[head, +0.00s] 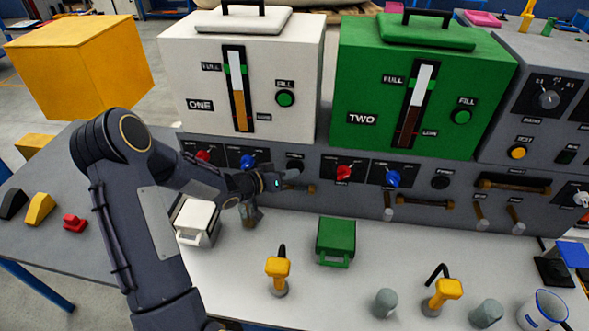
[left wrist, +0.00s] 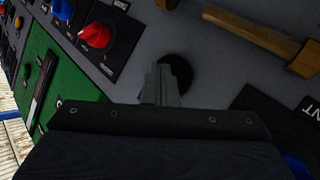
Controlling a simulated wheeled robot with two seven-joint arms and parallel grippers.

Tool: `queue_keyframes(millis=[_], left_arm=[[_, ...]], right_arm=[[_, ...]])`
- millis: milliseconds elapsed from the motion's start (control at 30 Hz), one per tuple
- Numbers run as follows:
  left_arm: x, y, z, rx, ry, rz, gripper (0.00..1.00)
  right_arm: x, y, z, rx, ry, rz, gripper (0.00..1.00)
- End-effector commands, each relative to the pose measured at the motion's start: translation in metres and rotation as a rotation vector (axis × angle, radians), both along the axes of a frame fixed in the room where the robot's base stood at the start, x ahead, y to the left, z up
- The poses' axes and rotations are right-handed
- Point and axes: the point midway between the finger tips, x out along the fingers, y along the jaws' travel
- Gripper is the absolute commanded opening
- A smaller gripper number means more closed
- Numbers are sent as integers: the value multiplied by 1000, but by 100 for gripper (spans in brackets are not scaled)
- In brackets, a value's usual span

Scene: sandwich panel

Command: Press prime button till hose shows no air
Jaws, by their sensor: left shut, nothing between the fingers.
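My left gripper (head: 279,183) reaches the panel front below the white tank ONE (head: 200,75). In the left wrist view its closed fingertips (left wrist: 165,80) lie over a black round button (left wrist: 178,68) and hide part of it. I cannot tell whether they touch it or whether it is pressed. The same dark button (head: 295,163) shows in the head view above the gripper. My right gripper is not in view.
Red knob (head: 343,173) and blue knob (head: 393,179) stick out right of the gripper, under green tank TWO (head: 365,120). A white box (head: 196,222), green box (head: 336,238), and yellow-topped tools (head: 278,268) stand on the bench. Its front middle has free room.

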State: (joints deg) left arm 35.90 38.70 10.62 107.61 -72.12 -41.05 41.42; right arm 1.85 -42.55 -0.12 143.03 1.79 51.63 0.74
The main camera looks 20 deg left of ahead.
Motion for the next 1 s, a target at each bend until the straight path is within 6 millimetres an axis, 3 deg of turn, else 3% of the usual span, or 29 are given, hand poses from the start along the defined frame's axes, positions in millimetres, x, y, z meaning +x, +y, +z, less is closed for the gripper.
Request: queue_keyframes(millis=[333,667,1000], left_arm=[[-14,-3,0,0,-1,2,0],[-16,-4,0,0,-1,1,0],[-46,-11,0,0,0,1,0]], right_arm=[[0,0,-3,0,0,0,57],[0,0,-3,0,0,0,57],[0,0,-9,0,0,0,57]])
